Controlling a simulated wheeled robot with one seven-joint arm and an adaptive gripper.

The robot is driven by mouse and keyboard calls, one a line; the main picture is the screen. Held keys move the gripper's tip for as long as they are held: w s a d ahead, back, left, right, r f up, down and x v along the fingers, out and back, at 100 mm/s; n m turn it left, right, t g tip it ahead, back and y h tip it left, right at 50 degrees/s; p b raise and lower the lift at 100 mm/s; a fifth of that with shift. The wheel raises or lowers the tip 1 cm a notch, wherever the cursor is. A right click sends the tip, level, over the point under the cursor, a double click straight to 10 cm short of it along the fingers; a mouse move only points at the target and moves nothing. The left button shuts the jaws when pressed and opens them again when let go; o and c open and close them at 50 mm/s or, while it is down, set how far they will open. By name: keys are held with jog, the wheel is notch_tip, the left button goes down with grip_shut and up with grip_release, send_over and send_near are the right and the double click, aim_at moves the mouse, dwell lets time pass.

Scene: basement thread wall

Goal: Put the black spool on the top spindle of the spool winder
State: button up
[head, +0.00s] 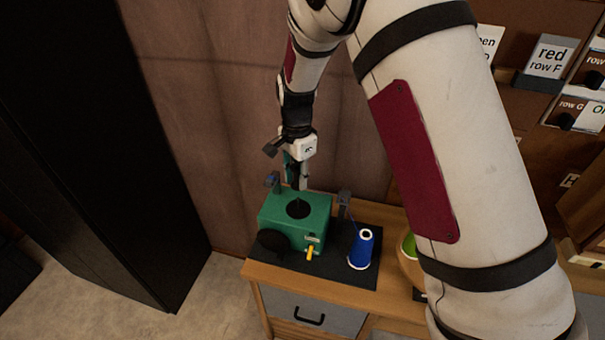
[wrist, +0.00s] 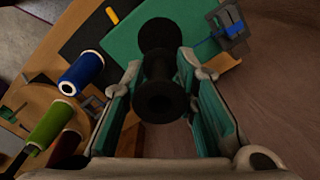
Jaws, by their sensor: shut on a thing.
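The black spool (wrist: 160,103) is between my gripper's teal-padded fingers in the wrist view, with its open end facing the camera. My gripper (head: 297,184) is shut on it, upright above the spool winder. The green winder (head: 286,237) stands on a dark mat; it also shows in the wrist view (wrist: 117,45). A black disc (head: 298,208) with a thin upright spindle is on its top. The spool is hard to make out in the head view. Whether it touches the spindle I cannot tell.
A blue thread cone (head: 361,250) stands on the mat (head: 330,275), right of the winder. A green spool (wrist: 47,122) is beyond it, partly behind my arm in the head view. A black cabinet (head: 110,150) is at left, a brown wall behind.

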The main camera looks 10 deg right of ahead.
aim_at(298, 198)
jog(key=shift+f+b, duration=0.9)
jog(key=shift+f, duration=3.2)
jog(key=shift+f, duration=0.35)
jog(key=o, duration=0.8)
jog(key=shift+r, duration=0.1)
